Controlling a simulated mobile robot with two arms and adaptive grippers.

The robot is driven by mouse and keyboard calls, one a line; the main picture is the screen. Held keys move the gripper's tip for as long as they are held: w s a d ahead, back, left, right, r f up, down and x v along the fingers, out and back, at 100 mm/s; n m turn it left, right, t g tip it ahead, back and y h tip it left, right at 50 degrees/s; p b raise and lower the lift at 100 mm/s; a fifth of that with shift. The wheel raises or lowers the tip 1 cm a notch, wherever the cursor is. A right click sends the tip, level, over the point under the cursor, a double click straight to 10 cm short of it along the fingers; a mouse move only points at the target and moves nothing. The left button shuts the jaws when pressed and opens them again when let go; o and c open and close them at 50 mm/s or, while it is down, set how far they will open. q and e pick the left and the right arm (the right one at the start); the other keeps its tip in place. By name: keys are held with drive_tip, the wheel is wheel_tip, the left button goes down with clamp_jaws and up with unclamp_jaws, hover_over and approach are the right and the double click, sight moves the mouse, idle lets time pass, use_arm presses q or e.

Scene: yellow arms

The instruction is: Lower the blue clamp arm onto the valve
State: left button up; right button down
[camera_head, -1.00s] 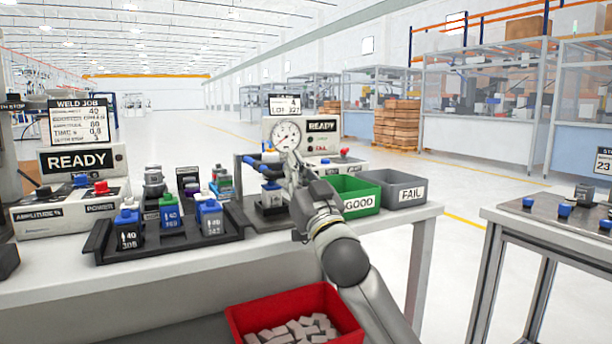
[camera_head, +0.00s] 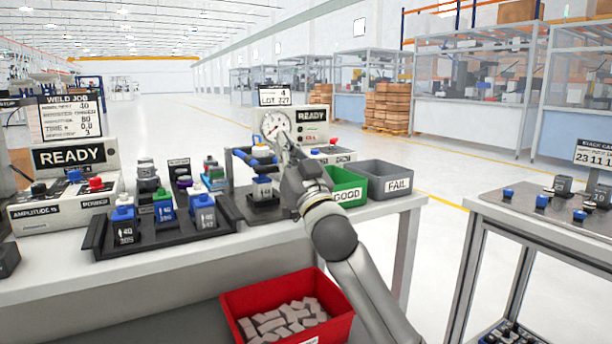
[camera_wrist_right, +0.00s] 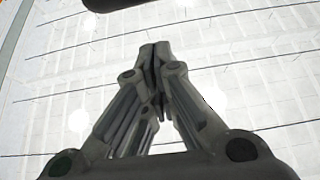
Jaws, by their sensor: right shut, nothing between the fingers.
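The clamp arm with blue parts (camera_head: 255,160) is on the fixture left of the gauge box, above the valve (camera_head: 262,187). The valve has a pale body and sits on a black base. My right gripper (camera_head: 283,141) is shut and empty, just right of the clamp arm and in front of the gauge box. I cannot tell whether it touches the clamp arm. In the right wrist view its closed fingertips (camera_wrist_right: 155,50) point up against a pale, lined background. My left gripper is not in view.
The gauge box (camera_head: 313,118) reads READY behind my gripper. Green GOOD (camera_head: 349,185) and grey FAIL (camera_head: 385,170) bins stand to the right. A black tray (camera_head: 100,238) with several valves is to the left. A red bin (camera_head: 340,328) is below the bench.

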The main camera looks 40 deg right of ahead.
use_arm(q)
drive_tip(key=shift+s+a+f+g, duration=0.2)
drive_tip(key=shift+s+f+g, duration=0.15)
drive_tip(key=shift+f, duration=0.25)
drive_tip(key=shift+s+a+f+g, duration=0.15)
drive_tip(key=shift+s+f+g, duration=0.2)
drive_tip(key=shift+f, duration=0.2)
use_arm(e)
drive_tip(key=v, duration=1)
drive_tip(key=shift+r, duration=0.35)
drive_tip(key=shift+s+d, duration=0.1)
drive_tip(key=shift+s, duration=0.05)
